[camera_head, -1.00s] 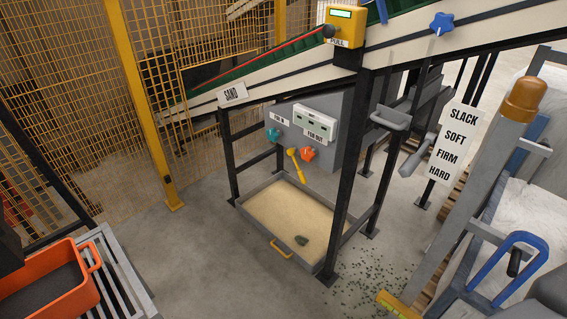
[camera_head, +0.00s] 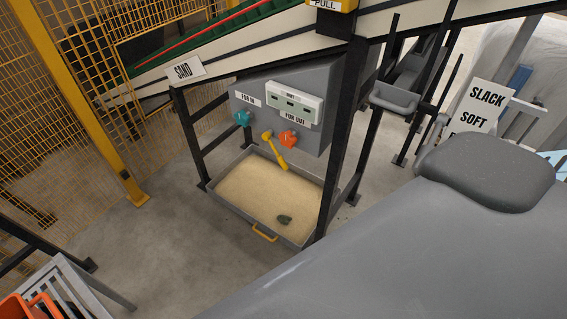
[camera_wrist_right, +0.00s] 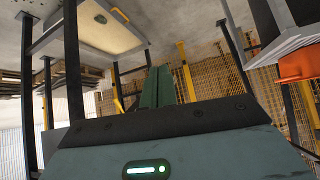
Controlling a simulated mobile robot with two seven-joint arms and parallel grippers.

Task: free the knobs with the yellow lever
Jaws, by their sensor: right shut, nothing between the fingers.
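The yellow lever (camera_head: 275,151) is on the grey panel box (camera_head: 312,72) under the conveyor, slanting down to the right. The teal knob (camera_head: 242,118) is left of it, under the "FOR IN" label. The orange knob (camera_head: 288,138) is right of it, under the "FOR OUT" label. My right gripper (camera_wrist_right: 158,88) shows in the right wrist view with its green fingers together and empty. It is apart from the lever and knobs. In the head view the right gripper is not visible, and neither is my left gripper.
The sand tray (camera_head: 265,235) with a dark stone (camera_head: 284,219) lies on the floor below the panel. Black frame legs (camera_head: 338,140) stand beside it. Mesh fencing (camera_head: 60,120) is at left. The floor (camera_head: 150,240) left of the tray is clear. My grey arm fills the lower right.

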